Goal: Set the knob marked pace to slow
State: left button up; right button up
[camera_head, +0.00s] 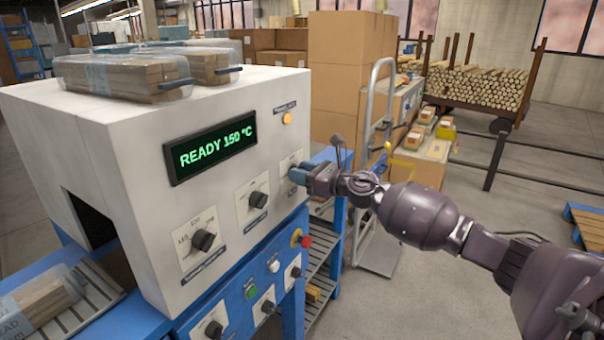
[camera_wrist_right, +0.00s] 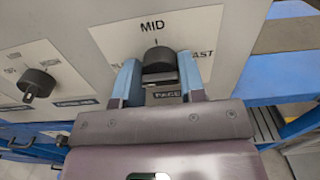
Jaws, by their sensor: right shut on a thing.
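The pace knob (camera_wrist_right: 158,57) is black and sits on a white plate (camera_wrist_right: 205,25) labelled PACE, with MID above, FAST at the right and a partly hidden word starting with S at the left. Its pointer appears to face up, toward MID. My right gripper (camera_wrist_right: 160,82) is shut on the knob, one blue finger on each side. In the head view my right gripper (camera_head: 298,175) is at the right end of the white machine's front and hides the knob. My left gripper is not in view.
The white machine (camera_head: 130,150) has a display (camera_head: 210,147) reading READY 150 °C. Two other knobs (camera_head: 203,240) (camera_head: 258,199) sit left of the pace knob. A red button (camera_head: 305,242) and more controls are on the blue panel below. A hand truck (camera_head: 378,130) stands behind my right arm.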

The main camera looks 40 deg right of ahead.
jog(key=o, duration=0.9)
jog(key=shift+p+v, duration=0.3)
jog(key=shift+v, duration=5.1)
